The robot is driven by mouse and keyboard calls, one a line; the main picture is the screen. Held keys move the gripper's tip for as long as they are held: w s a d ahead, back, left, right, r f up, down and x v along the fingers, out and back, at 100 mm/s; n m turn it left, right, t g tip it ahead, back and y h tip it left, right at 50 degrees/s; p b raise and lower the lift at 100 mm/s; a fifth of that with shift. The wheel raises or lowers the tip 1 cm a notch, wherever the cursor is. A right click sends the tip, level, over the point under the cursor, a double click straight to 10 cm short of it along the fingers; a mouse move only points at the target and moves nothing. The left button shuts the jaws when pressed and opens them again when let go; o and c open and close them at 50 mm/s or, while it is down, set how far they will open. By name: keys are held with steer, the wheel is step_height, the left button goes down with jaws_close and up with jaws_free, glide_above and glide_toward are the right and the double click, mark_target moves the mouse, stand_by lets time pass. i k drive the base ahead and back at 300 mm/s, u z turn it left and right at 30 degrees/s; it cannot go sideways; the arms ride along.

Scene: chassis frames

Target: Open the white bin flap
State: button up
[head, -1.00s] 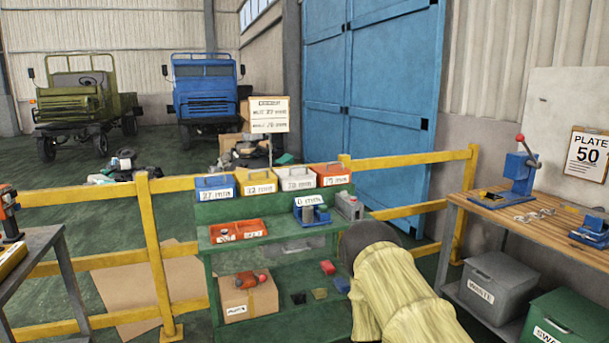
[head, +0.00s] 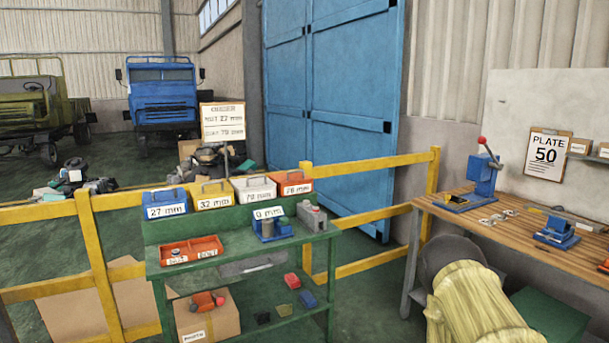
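The grey bin labelled WHITE, which stood under the right workbench in the earlier head view, is hidden now. My arm's yellowish sleeve and dark round end cover its place, so I cannot see its flap. Part of a green bin (head: 552,318) shows at the lower right, beside my arm. My gripper itself does not show; only arm parts are in view, in front of the workbench's left end.
A wooden-topped workbench (head: 505,222) with a blue press (head: 484,178) stands at the right. A green rack (head: 215,262) with several labelled boxes stands left of my arm. A yellow railing (head: 395,160) runs behind it. Floor shows between rack and bench.

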mark_target(253, 177)
steer(key=z, duration=0.2)
steer(key=i, duration=0.7)
steer(key=u, duration=0.5)
steer(key=i, duration=0.7)
steer(key=u, duration=0.6)
